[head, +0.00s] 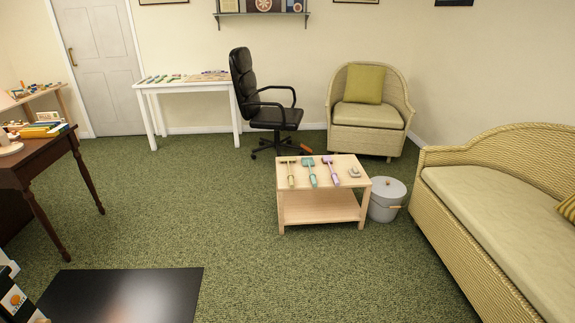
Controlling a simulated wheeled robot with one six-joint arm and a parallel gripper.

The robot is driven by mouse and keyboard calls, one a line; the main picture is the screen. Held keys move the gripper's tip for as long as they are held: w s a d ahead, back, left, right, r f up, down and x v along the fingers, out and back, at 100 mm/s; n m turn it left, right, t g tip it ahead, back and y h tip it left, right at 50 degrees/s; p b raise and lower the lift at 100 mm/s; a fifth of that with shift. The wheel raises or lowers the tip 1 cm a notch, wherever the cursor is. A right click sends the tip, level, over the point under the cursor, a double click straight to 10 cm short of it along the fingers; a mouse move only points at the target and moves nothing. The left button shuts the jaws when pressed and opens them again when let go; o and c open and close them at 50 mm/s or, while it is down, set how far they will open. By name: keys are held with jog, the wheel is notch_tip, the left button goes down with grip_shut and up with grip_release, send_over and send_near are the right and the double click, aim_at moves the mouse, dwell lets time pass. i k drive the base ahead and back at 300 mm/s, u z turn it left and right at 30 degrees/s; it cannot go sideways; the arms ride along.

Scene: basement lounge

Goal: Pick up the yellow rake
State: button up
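A small light-wood table (320,209) stands in the middle right of the head view. Several small items lie on its top. The leftmost is a long, thin yellow tool (291,174), which looks like the yellow rake; its head is too small to make out clearly. It lies with its length running from the back to the front of the table. A teal tool (311,172) and a purple tool (331,171) lie to its right, apart from it. My gripper is not in view. Black parts of my own body show at the bottom left.
A small pale item (354,172) lies at the table's right. A grey lidded bin (386,201) stands beside the table, with a wicker sofa (500,197) farther right. An office chair (265,103) and wicker armchair (368,112) stand behind. Green carpet (190,210) is clear left of the table.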

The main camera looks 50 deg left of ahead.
aim_at(290, 177)
jog(key=u, duration=1.65)
jog(key=i, duration=3.85)
jog(key=z, duration=0.3)
